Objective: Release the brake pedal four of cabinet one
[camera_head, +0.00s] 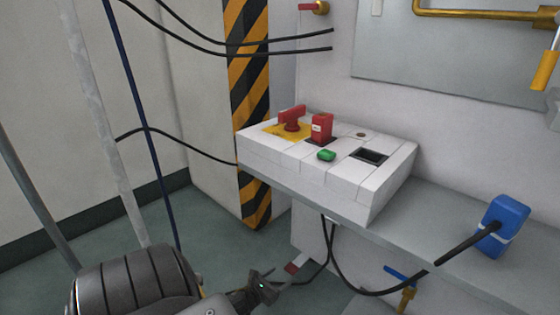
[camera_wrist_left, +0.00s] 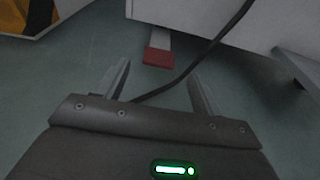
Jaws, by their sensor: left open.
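The brake pedal (camera_head: 292,267) is a grey lever with a red end, low under the shelf. In the left wrist view the pedal (camera_wrist_left: 157,57) sticks out from under the white cabinet, its red end toward me. My left gripper (camera_head: 276,279) is close to the red end in the head view. In the left wrist view the gripper (camera_wrist_left: 159,73) is open and empty, with the red end ahead between the lines of its fingers. I cannot tell whether they touch. My right gripper is in neither view.
A black cable (camera_wrist_left: 205,55) runs beside the pedal and down between my fingers in the picture. A white control box (camera_head: 340,190) with red and green controls sits on the grey shelf (camera_head: 450,240). A striped post (camera_head: 252,110) stands behind. The floor (camera_head: 205,235) to the left is clear.

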